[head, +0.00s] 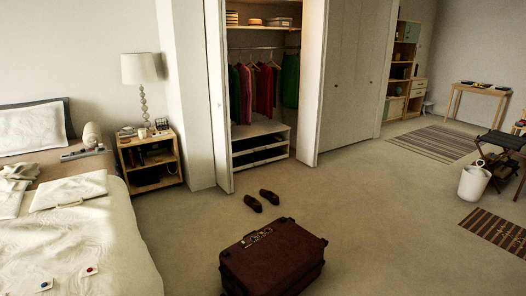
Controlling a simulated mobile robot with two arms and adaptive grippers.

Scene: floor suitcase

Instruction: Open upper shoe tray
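The closet stands open at the middle back in the head view. At its bottom is a low white shoe unit (258,129) with two stacked levels. The upper shoe tray (260,148) is the higher level, under the unit's white top; it appears pushed in. The lower shoe tray (261,159) is just below it. Dark gaps show at both levels, and their contents are too small to tell. A pair of brown shoes (262,199) lies on the floor in front of the closet. Neither of my grippers is in view.
A dark red suitcase (272,262) lies on the floor in front of the shoes. Folded closet doors (312,85) flank the opening. A bed (90,240) and a nightstand (150,160) are at left. The carpet right of the suitcase is clear.

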